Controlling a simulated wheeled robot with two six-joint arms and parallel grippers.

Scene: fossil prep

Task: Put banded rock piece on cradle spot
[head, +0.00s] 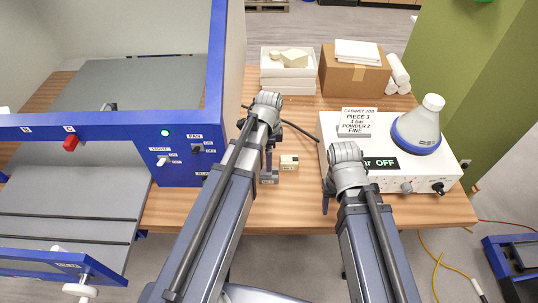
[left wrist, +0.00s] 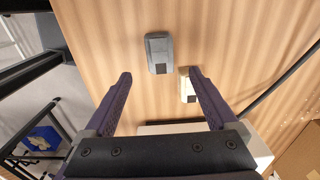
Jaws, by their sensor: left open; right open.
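I cannot make out a banded rock piece or a marked cradle spot for sure. A small cream block (head: 289,162) with a dark label lies on the table; in the left wrist view the cream block (left wrist: 185,86) is partly behind a finger. A grey block (left wrist: 158,50) with a dark patch lies beside it, apart from it. My left gripper (left wrist: 160,76) is open and empty above the table near both blocks; its arm hides part of that area in the head view. My right gripper (head: 327,193) is open and seems empty, at the front of the white control unit.
The blue cabinet (head: 180,131) stands at left. A white tray (head: 287,88) with pale pieces and a cardboard box (head: 350,78) stand at the back. The white control unit (head: 420,180) carries a sign (head: 359,122) and a bottle (head: 418,126). A black cable (head: 300,130) crosses the table.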

